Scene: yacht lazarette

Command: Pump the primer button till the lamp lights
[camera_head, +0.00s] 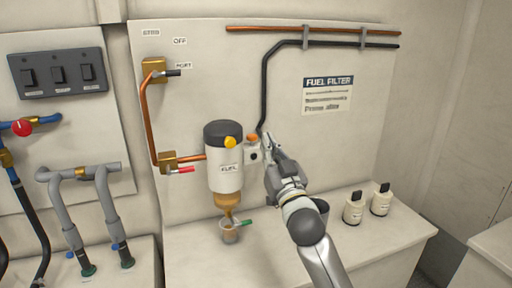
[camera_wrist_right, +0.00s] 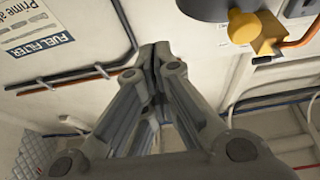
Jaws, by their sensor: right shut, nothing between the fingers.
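The fuel filter (camera_head: 225,177) is a white canister with a black head and an amber bowl below, mounted on the wall panel. A yellow round knob (camera_head: 230,142), which looks like the primer button, sits on its black head; it also shows in the right wrist view (camera_wrist_right: 241,28). A small white box with a dark round spot (camera_head: 253,156) is right of the canister; I cannot tell if it is the lamp, and no glow shows. My right gripper (camera_head: 266,142) is shut and empty, right of the knob and apart from it; its fingertips (camera_wrist_right: 155,52) meet in the wrist view. My left gripper is out of view.
A brass fitting (camera_wrist_right: 266,46) is beside the knob. A small cup (camera_head: 230,233) stands under the bowl, with a green-handled drain beside it. Two white bottles (camera_head: 354,209) stand right on the bench. A red-handled valve (camera_head: 170,162) is left.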

